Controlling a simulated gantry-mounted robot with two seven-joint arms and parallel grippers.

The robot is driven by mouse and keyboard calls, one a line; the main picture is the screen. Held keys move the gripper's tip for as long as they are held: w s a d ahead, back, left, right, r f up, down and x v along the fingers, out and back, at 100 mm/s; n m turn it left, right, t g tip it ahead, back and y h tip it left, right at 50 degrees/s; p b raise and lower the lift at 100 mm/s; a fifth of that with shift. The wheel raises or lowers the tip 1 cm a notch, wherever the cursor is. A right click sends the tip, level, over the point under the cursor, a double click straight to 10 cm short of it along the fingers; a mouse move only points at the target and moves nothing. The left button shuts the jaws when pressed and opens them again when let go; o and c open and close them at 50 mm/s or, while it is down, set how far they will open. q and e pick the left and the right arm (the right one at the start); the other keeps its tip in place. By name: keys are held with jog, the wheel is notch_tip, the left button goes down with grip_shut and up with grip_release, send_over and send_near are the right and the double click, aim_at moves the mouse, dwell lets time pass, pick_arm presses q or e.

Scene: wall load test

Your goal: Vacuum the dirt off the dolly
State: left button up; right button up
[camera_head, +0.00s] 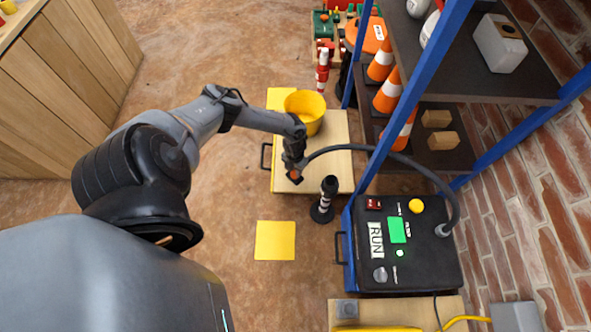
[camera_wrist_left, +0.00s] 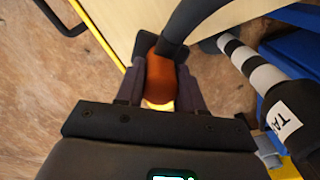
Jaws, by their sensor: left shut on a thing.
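My left gripper (camera_head: 295,174) is shut on the orange-brown grip (camera_wrist_left: 170,82) of the vacuum hose, with the grip between both fingers in the left wrist view. The dark hose (camera_head: 386,156) arches from the gripper to the black-topped machine (camera_head: 408,262) with a RUN label, a green panel and a yellow button. The pale wooden platform (camera_head: 338,172), which looks like the dolly, lies under the gripper and carries a yellow bucket (camera_head: 317,108). The hose end is over or near its left part; contact cannot be told. I cannot make out dirt on it. My right gripper is not in view.
A black-and-white striped post (camera_head: 323,209) stands at the platform's front edge, close to the gripper. A blue-framed shelf (camera_head: 418,75) with orange cones (camera_head: 388,93) rises at the right. A yellow floor square (camera_head: 275,240) lies in front. The floor at left is clear.

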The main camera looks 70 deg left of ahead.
pick_arm(q)
jog(key=shift+s+d+r+p, duration=0.1)
jog(key=shift+d+r+p, duration=0.2)
jog(key=shift+r+p, duration=0.5)
jog(key=shift+r, duration=0.25)
jog(key=shift+a, duration=0.25)
jog(key=shift+d, duration=0.15)
